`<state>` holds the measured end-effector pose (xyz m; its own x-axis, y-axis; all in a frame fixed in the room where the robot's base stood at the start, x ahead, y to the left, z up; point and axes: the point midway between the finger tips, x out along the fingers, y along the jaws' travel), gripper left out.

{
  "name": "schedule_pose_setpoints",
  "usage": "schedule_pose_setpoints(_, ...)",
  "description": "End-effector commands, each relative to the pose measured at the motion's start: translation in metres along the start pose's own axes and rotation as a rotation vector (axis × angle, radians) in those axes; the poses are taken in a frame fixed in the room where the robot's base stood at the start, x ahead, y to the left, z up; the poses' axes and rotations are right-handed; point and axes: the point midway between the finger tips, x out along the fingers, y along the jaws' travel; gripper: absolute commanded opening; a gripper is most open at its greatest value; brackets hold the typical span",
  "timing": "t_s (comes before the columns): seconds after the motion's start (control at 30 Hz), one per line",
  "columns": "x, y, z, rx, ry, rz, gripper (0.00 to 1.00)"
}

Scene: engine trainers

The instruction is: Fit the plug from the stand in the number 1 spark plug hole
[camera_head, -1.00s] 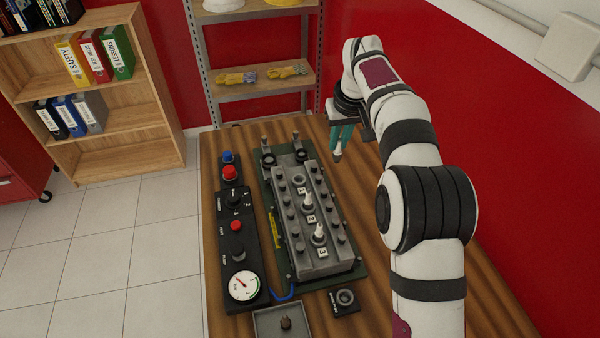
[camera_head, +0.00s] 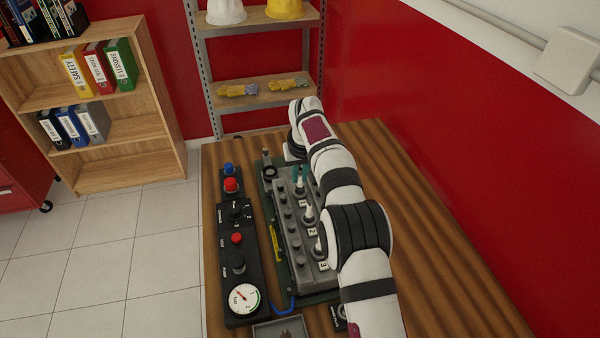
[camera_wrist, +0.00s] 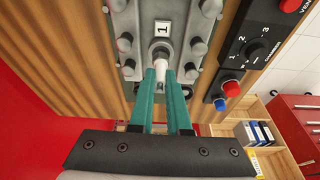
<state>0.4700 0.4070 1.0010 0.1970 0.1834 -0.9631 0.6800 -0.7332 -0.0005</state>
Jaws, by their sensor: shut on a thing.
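My gripper (camera_head: 300,175) has teal fingers and is shut on a white spark plug (camera_wrist: 162,72). It is over the far end of the grey engine head (camera_head: 291,226). In the wrist view the plug lies in line with the number 1 hole (camera_wrist: 161,47), beside the label "1" (camera_wrist: 163,28). The plug's lower end overlaps the hole's rim; I cannot tell how deep it sits. White plugs stand at number 2 (camera_head: 309,212) and number 3 (camera_head: 320,245). The small black stand (camera_head: 338,314) is partly hidden by my arm.
A black control panel (camera_head: 237,210) with knobs, red and blue buttons and a gauge (camera_head: 244,298) lies left of the engine head. A grey tray (camera_head: 262,331) is at the front. Bolts line the head near the hole. The wooden table (camera_head: 430,230) is clear on the right.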

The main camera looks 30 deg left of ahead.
Motion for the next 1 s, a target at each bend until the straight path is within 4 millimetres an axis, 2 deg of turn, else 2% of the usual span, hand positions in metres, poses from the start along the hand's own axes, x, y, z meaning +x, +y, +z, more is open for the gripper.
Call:
schedule_pose_setpoints(0.23,0.007,0.0,0.002,0.0,0.0,0.0,0.0)
schedule_pose_setpoints(0.27,0.007,0.0,0.002,0.0,0.0,0.0,0.19)
schedule_pose_setpoints(0.4,0.007,0.0,0.002,0.0,0.0,0.0,0.44)
schedule_pose_setpoints(0.7,0.005,0.0,0.001,0.0,0.001,0.0,0.45)
schedule_pose_setpoints(0.77,-0.002,0.0,-0.001,0.0,0.002,0.0,0.45)
schedule_pose_setpoints(0.83,-0.018,0.0,-0.002,0.001,0.004,0.0,0.45)
schedule_pose_setpoints(1.0,-0.069,0.0,-0.002,0.0,0.005,0.001,0.45)
